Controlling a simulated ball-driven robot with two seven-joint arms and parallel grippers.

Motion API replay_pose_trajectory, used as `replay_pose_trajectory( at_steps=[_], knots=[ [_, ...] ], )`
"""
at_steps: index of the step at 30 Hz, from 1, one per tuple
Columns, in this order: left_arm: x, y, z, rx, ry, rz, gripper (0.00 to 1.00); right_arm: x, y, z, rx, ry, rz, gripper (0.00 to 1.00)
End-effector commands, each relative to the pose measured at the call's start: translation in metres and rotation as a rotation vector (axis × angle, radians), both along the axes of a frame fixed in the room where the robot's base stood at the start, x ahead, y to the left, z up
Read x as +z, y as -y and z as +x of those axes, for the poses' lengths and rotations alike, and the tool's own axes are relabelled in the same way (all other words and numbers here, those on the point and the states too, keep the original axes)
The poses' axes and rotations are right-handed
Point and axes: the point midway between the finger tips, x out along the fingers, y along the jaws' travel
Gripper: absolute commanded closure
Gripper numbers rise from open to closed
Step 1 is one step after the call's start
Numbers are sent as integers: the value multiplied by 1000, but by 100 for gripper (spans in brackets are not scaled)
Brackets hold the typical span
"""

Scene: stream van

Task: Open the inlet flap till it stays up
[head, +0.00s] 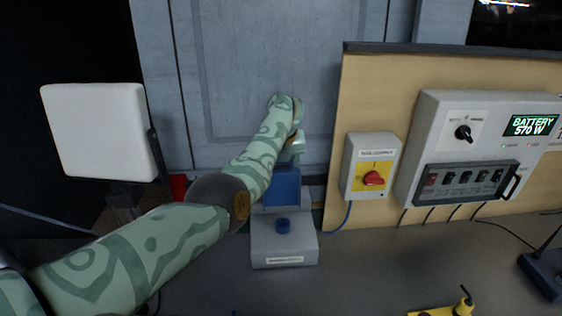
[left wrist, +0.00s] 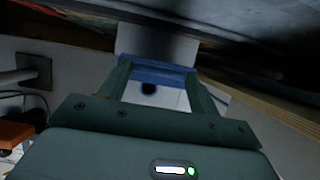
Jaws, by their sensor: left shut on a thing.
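The inlet is a grey box (head: 283,248) with a label on its front, standing on the grey counter against the wall in the head view. The blue flap (head: 284,188) stands raised at the back of the box. My left gripper (head: 295,152) is at the flap's upper edge, its fingertips partly hidden by my arm. In the left wrist view the two green fingers of my left gripper (left wrist: 158,73) are shut on the blue flap (left wrist: 150,69), one at each side. My right gripper is not in view.
A wooden board carries a red rotary switch on a yellow plate (head: 373,178) and a grey battery panel (head: 475,150), right of the inlet. A white square panel (head: 97,130) stands left. A yellow object (head: 440,311) and a dark blue device (head: 545,272) lie on the counter.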

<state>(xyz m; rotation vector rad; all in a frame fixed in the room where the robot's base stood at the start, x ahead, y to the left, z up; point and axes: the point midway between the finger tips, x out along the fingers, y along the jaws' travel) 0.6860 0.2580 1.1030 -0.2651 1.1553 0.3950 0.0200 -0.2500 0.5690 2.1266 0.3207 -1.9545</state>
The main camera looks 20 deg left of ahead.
Motion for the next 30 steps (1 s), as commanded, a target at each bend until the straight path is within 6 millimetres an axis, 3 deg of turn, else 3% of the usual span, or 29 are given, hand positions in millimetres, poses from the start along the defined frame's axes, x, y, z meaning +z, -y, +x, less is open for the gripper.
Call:
replay_pose_trajectory(
  at_steps=[2, 3, 4, 12, 16, 22, 30],
  knots=[
    [5, 0, 2, -3, 12, 3, 79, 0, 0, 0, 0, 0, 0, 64],
    [5, 0, 3, -3, 13, 3, 29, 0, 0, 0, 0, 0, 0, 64],
    [4, 0, 2, -2, 12, 2, 26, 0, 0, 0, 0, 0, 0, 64],
    [4, 0, 1, -1, 8, 2, 26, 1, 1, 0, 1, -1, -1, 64],
    [16, 2, -2, 1, 10, 3, 26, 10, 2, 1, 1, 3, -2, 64],
    [62, 11, -18, 0, 13, 0, 26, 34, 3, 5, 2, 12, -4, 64],
    [124, 24, -41, -3, 11, 1, 26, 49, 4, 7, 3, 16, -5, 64]
  ],
)
